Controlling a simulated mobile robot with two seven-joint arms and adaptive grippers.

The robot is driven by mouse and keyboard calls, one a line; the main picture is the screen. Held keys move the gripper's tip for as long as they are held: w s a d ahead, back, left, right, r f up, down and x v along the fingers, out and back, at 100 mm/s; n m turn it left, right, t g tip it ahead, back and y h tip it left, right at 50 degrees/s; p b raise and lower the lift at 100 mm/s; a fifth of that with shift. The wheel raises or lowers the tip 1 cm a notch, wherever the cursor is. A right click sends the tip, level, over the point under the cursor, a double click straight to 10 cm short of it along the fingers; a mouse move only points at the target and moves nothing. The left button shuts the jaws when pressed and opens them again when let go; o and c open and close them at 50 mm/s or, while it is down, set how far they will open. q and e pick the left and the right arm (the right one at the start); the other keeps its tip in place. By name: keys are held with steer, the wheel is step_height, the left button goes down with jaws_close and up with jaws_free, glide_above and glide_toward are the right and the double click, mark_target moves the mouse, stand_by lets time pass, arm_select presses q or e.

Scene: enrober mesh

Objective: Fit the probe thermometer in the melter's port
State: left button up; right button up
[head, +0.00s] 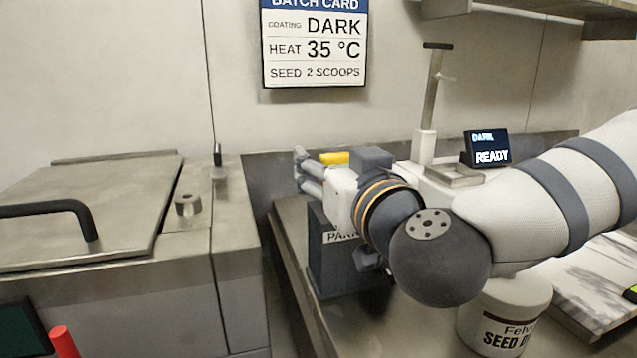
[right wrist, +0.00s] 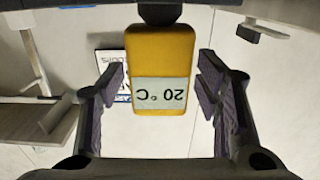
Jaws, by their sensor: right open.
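The probe thermometer shows as a yellow head (head: 335,158) beyond my right gripper; its probe is hidden in the head view. In the right wrist view the yellow thermometer (right wrist: 162,52) sits between the spread fingers, with a gap on each side, and its upside-down display reads 20 °C. My right gripper (head: 308,172) is open around it. Below stands a dark block (head: 334,270) with a partly covered label starting "PAR". The steel melter (head: 85,215) is at the left, with a round raised fitting (head: 189,205), possibly the port, on its top. My left gripper is not in view.
The melter's lid has a dark handle (head: 50,208). A white seed tub (head: 505,315) stands under my right arm. A scale-like device (head: 487,148) reads "DARK READY" behind. A marbled slab (head: 600,285) lies at right. A batch card (head: 315,45) hangs on the wall.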

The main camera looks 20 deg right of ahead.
steer(key=shift+s+r, duration=0.45)
steer(key=shift+s, duration=0.3)
steer(key=c, duration=0.3)
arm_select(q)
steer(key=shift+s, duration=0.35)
arm_select(e)
steer(key=shift+f, duration=0.1)
steer(key=c, duration=1)
